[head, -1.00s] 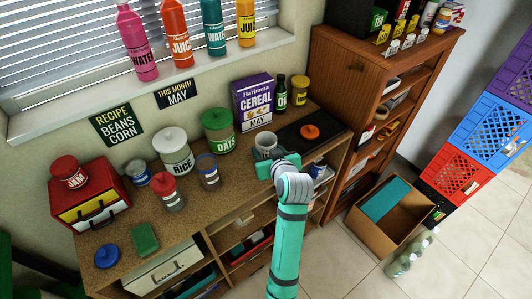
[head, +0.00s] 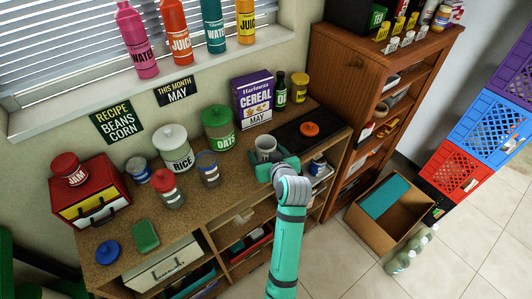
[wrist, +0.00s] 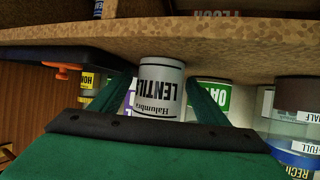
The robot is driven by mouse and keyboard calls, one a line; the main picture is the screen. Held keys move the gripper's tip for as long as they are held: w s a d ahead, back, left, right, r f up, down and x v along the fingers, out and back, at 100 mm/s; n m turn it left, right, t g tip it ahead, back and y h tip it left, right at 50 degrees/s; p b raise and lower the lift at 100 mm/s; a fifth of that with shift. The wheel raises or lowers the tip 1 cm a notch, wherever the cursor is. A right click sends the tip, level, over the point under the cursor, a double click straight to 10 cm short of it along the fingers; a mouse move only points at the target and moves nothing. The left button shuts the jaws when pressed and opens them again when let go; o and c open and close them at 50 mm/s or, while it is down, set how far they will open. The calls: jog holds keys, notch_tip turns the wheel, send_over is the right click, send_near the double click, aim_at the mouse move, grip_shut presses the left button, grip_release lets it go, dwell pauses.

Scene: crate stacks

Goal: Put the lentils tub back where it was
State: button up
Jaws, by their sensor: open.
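The lentils tub (head: 265,147) is a pale grey-white cylinder at the front right of the wooden worktop, and it appears to stand on it. In the wrist view, which is upside down, its LENTILS label (wrist: 157,87) faces me. My teal gripper (head: 274,163) is at the tub's near side. In the wrist view my gripper (wrist: 161,88) is open, with one green finger on each side of the tub. Whether a finger touches it I cannot tell.
The green-lidded oats tub (head: 219,130) and rice tub (head: 174,150) stand to the left. A cereal box (head: 254,98) is behind. Shelves open below the worktop's front edge.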

jog(key=v, duration=1.2)
